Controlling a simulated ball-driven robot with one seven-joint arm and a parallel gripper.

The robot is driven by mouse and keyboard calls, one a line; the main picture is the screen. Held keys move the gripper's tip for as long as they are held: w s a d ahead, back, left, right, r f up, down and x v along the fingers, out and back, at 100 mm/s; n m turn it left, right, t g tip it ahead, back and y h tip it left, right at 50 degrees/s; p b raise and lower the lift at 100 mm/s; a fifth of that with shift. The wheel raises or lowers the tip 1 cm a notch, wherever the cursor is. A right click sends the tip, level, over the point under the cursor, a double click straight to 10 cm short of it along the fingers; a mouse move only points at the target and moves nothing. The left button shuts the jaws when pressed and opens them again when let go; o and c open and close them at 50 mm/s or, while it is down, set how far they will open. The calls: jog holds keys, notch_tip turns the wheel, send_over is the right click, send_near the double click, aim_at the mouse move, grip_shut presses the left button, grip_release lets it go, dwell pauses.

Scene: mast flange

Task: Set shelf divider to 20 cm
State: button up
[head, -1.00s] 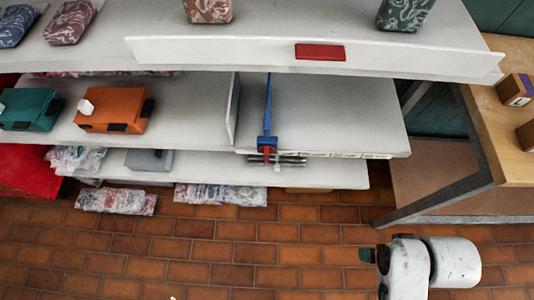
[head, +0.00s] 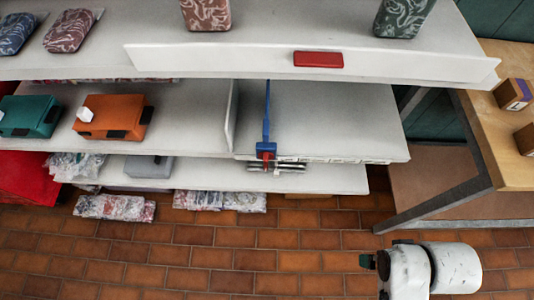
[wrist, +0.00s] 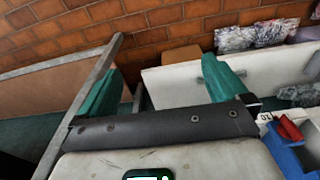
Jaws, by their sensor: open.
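A blue divider (head: 266,125) with a long thin bar and a red tab (head: 265,155) stands on the middle white shelf (head: 330,120), at its front edge, right of a thin white upright panel (head: 231,112). A pale scale strip (head: 330,159) runs along that edge. In the wrist view the blue divider (wrist: 297,152) and its red tab (wrist: 290,128) show at the lower right. A label reading "20" (wrist: 265,117) lies just left of the tab there. My gripper (wrist: 162,66) is open and empty, its green fingers apart from the divider. In the head view my gripper (head: 369,261) is low at the right.
An upper shelf with a white front lip and red label (head: 318,60) overhangs the middle shelf. Teal (head: 30,116) and orange (head: 113,117) boxes stand at left. A wooden table (head: 505,120) with metal legs is at right. Tiled floor (head: 250,260) is free in front.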

aim_at(266, 139)
jog(key=shift+c, duration=0.5)
